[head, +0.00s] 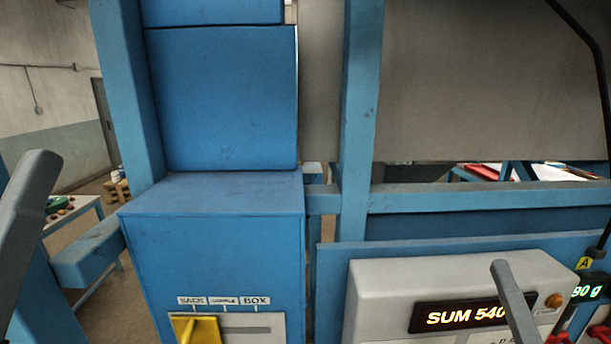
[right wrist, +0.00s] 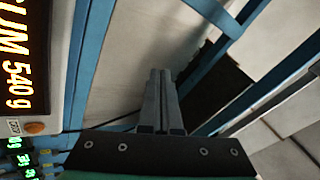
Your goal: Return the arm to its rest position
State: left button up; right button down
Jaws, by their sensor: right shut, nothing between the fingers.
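My right gripper (head: 503,270) rises into the lower right of the head view, in front of the grey display box (head: 385,290) with the lit "SUM 540" readout. In the right wrist view the two grey fingers of the right gripper (right wrist: 160,75) are together, with nothing between them. A grey part of my left arm (head: 25,215) enters at the left edge of the head view.
A blue cabinet (head: 225,240) with a yellow knob (head: 197,329) and a "SACK" to "BOX" label stands centre left. A blue post (head: 358,120) and crossbar (head: 480,196) are behind the display. A black cable (head: 590,45) hangs at the right.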

jog(key=s+a+r+n+t+y, duration=0.1)
jog(key=s+a+r+n, duration=0.1)
jog(key=s+r+n, duration=0.2)
jog(key=s+a+r+n+t+y, duration=0.2)
jog(key=s+r+n, duration=0.3)
jog(key=r+n, duration=0.6)
jog(key=shift+a+r+t+y, duration=0.3)
jog(key=shift+a+r, duration=0.35)
